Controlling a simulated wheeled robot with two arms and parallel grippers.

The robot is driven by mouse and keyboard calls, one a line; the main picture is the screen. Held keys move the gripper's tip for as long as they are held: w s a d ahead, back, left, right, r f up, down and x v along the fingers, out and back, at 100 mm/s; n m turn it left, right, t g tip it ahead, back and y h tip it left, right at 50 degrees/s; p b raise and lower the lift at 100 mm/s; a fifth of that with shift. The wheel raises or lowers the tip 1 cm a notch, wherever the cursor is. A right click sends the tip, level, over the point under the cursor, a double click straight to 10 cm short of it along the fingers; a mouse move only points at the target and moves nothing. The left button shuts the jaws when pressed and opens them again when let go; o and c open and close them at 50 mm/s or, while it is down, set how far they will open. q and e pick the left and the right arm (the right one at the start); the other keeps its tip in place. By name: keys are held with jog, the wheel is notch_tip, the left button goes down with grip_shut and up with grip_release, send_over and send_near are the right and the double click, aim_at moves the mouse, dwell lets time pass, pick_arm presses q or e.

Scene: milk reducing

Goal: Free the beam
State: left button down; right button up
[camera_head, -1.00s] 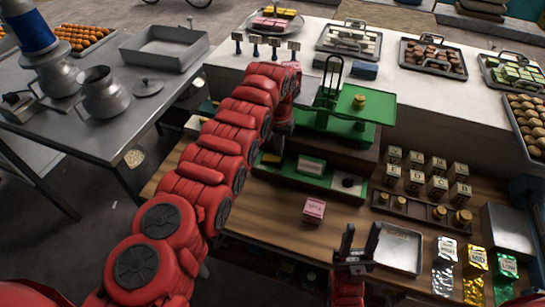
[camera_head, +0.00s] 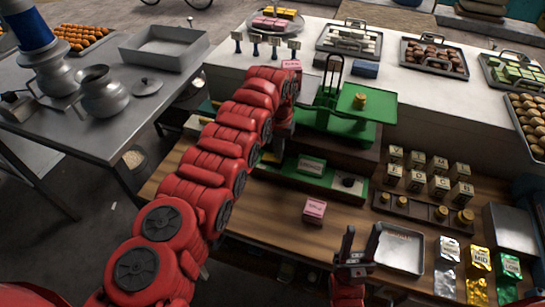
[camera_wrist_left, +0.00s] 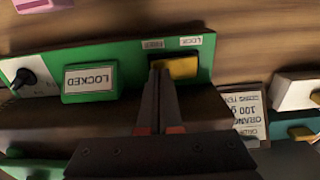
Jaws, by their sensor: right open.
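The green balance (camera_head: 345,115) has a green pan with a brass weight (camera_head: 360,101) on its right. Below it is a green lock panel (camera_head: 330,180) with a black knob (camera_head: 348,182). In the left wrist view the panel bears an upside-down LOCKED plate (camera_wrist_left: 90,79) and a yellow slider (camera_wrist_left: 180,68) below two small labels, seemingly FREE on the left and LOCK on the right. My left gripper (camera_wrist_left: 160,66) is shut, its tips at the slider's left edge; contact is unclear. My arm hides it in the head view. My right gripper (camera_head: 360,238) is open and empty near the front edge.
A pink block (camera_head: 314,211) lies on the wooden bench before the panel. Bare wood surrounds the pink block.

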pick_arm(q)
jog(key=shift+f, duration=0.35)
jog(key=shift+r, duration=0.15)
jog(key=shift+r+p, duration=0.5)
jog(key=shift+r, duration=2.9)
